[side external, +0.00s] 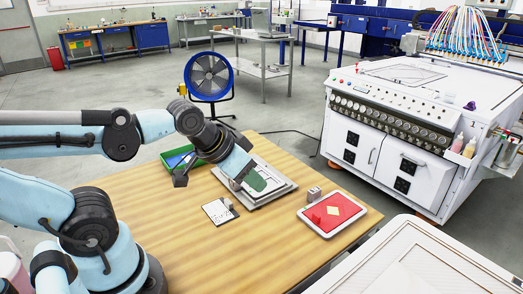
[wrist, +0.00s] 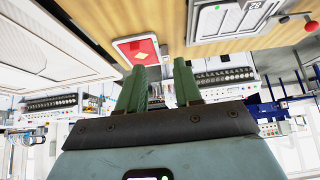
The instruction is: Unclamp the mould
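A grey plate stack (side external: 283,184), which looks like the mould, lies flat on the wooden table. In the wrist view a grey framed plate (wrist: 222,20) with a number label shows at the upper right. A red ball knob (wrist: 283,19) on a thin rod is beside it, perhaps a clamp handle. My gripper (side external: 254,184) is over the plate stack in the side view and hides part of it; I cannot tell whether it touches. In the wrist view its green fingers (wrist: 160,66) are apart with nothing between them, so it is open. No clamp is clear in the side view.
A white-rimmed red tray (side external: 345,208) with a yellow diamond is at the table's right. A small grey block (side external: 313,194) sits behind it. A white card (side external: 214,214) lies left of the plates. A green bin (side external: 173,160) is at the back. The front-left table is clear.

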